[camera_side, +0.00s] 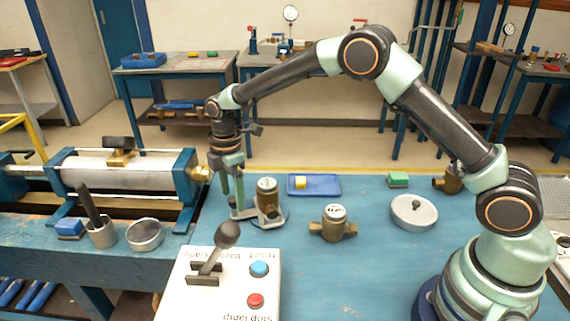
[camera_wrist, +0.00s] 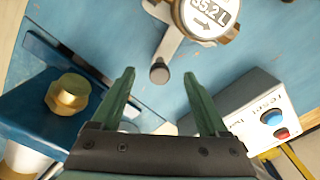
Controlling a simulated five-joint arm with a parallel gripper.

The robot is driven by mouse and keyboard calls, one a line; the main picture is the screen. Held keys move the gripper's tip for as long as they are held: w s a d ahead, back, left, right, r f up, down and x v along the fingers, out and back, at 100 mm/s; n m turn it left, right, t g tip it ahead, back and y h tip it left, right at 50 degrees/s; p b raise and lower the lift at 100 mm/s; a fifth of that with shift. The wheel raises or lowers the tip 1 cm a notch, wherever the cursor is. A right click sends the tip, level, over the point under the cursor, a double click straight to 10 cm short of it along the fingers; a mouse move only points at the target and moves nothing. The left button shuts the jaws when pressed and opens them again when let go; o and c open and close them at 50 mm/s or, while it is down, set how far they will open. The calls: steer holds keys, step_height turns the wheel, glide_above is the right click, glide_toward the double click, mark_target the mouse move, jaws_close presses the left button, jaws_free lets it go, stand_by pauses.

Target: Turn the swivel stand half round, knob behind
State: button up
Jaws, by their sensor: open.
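The swivel stand is a grey disc base with an arm; its rim (camera_side: 284,221) shows in the side view. A brass meter (camera_side: 267,193) with a white dial sits upright on it. In the wrist view the stand's grey arm (camera_wrist: 169,42) ends in a dark round knob (camera_wrist: 159,73), and the meter's dial (camera_wrist: 207,14) is at the top edge. My gripper (camera_side: 233,205) is open, pointing down at the stand's left side. In the wrist view its fingertips (camera_wrist: 159,80) appear on either side of the knob, with gaps. I cannot tell their height relative to it.
A lever box (camera_side: 225,285) with blue and red buttons stands in front. A second brass meter (camera_side: 333,224), a blue tray (camera_side: 328,190) and a round grey lidded disc (camera_side: 414,211) lie to the right. The test bench with a brass fitting (camera_wrist: 68,95) is close left.

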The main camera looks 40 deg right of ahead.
steer(key=shift+s, duration=0.15)
steer(key=shift+s+a, duration=0.3)
steer(key=shift+s, duration=0.3)
steer(key=shift+s, duration=0.1)
